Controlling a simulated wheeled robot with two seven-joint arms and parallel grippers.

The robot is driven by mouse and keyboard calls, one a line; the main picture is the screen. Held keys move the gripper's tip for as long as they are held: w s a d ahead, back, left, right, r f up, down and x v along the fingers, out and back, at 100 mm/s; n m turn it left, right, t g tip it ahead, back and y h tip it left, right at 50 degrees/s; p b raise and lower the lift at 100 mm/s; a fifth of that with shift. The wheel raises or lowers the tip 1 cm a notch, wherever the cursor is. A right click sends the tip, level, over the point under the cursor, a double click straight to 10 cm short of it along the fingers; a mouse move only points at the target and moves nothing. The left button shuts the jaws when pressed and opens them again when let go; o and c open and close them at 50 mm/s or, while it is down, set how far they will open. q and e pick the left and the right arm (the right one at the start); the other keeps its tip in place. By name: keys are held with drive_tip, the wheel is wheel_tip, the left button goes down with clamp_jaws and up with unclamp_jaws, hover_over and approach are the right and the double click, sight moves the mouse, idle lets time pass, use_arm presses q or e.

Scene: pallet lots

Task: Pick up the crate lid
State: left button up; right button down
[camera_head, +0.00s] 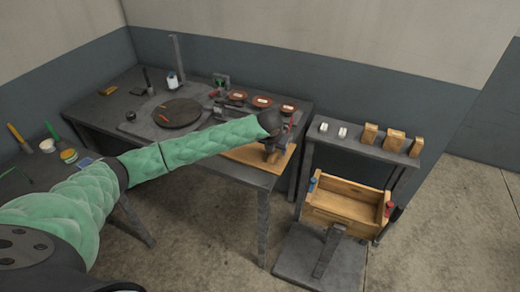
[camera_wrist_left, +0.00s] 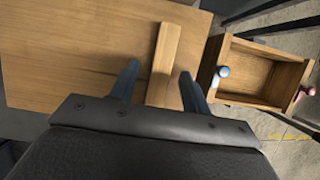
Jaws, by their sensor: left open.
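The crate lid (camera_head: 240,153) is a flat wooden board on the front right corner of the dark table, partly hidden by my arm in the head view. In the left wrist view the lid (camera_wrist_left: 75,60) fills the upper left, with a raised wooden bar (camera_wrist_left: 168,50) across it as a handle. My left gripper (camera_head: 275,146) is over the lid. In the left wrist view its fingers (camera_wrist_left: 159,69) are open, one on each side of the bar, with nothing gripped. I cannot tell how far the fingertips are above the board. My right gripper is not in view.
An open wooden crate (camera_head: 345,206) with blue and red clips stands on a low grey stand right of the table. A narrow shelf (camera_head: 360,147) behind it holds wooden blocks and small white items. The table (camera_head: 110,101) also bears a dark round plate (camera_head: 178,113) and several reddish discs.

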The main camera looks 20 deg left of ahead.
use_arm(q)
clamp_jaws()
